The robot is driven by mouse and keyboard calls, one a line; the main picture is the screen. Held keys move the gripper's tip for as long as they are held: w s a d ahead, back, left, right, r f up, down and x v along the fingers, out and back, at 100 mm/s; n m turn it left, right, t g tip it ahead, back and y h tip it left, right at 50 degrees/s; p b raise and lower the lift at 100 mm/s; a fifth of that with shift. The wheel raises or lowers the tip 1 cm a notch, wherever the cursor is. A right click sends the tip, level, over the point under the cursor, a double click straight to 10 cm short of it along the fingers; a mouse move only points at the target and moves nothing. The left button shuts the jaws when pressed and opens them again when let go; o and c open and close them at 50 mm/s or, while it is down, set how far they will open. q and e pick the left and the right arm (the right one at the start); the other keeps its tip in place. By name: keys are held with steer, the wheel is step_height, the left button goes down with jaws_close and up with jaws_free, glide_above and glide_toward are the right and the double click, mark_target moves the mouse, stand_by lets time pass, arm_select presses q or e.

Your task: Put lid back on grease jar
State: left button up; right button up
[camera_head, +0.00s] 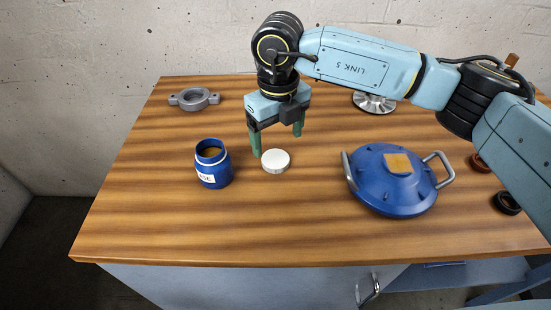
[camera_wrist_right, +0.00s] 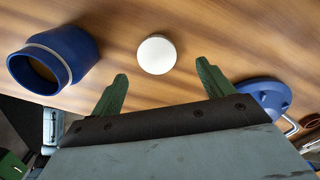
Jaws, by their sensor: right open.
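The blue grease jar (camera_head: 213,165) stands upright and open on the wooden table, left of centre, with brown grease inside its mouth. It also shows in the right wrist view (camera_wrist_right: 62,55). The round white lid (camera_head: 275,161) lies flat on the table to the right of the jar, and it shows in the right wrist view (camera_wrist_right: 156,54). My right gripper (camera_head: 278,142) is open and empty, with its green fingers just behind and above the lid. In the right wrist view the lid appears beyond and between the fingertips (camera_wrist_right: 162,72). My left gripper is not in view.
A blue domed housing (camera_head: 392,195) with two grey handles and a tan patch sits to the right. A grey ring with lugs (camera_head: 194,99) lies at the back left. A silver finned part (camera_head: 373,102) and a dark ring (camera_head: 507,203) are farther right. The table front is clear.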

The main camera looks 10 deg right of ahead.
mark_target(276, 159)
steer(key=shift+f, duration=0.35)
steer(key=f, duration=0.2)
steer(key=f+b, duration=0.1)
steer(key=f, duration=0.1)
steer(key=shift+s+a+f, duration=0.15)
steer(key=shift+s+f, duration=0.05)
steer(key=shift+f, duration=0.1)
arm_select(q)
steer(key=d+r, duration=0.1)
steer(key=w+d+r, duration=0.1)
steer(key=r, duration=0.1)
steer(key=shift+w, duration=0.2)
arm_select(e)
steer(key=shift+c, duration=0.4)
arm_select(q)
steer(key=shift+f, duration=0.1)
arm_select(e)
steer(key=c, duration=1)
